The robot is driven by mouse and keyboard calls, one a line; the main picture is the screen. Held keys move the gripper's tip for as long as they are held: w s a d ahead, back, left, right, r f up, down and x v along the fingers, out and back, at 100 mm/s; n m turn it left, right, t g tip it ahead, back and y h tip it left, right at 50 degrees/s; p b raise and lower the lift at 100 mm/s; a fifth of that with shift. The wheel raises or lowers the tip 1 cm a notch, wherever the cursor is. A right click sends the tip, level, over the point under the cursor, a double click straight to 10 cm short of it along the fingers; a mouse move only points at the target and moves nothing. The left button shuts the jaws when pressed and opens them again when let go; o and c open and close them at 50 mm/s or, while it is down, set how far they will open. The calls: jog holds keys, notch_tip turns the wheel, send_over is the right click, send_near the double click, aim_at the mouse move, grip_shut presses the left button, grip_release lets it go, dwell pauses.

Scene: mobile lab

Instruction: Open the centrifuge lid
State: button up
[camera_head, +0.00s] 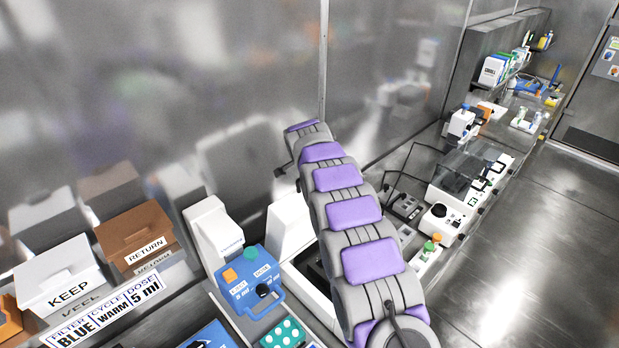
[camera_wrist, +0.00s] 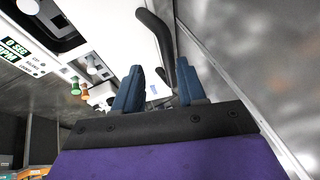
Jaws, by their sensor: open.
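In the wrist view a white machine panel (camera_wrist: 125,35) fills the upper middle, with a black curved bar handle (camera_wrist: 158,42) on it. It looks like the centrifuge lid, but its full outline is cut off. My gripper (camera_wrist: 160,68) is open, with its two blue fingers apart and the lower part of the handle showing between and beyond them. I cannot tell whether they touch it. A display panel (camera_wrist: 18,52) with numbers shows at the left. In the head view my purple-padded arm hides the gripper and part of a white machine (camera_head: 290,225).
In the head view a blue device (camera_head: 250,285), a white KEEP bin (camera_head: 60,280) and a brown RETURN bin (camera_head: 140,238) stand to the left. A clear-shielded device (camera_head: 465,170) is at the right. The floor (camera_head: 540,240) on the right is clear. A metal wall (camera_wrist: 240,60) is close in the wrist view.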

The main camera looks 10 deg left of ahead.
jog(key=b+v, duration=0.1)
jog(key=v, duration=1.3)
jog(key=shift+d+b, duration=0.1)
jog(key=shift+b, duration=0.2)
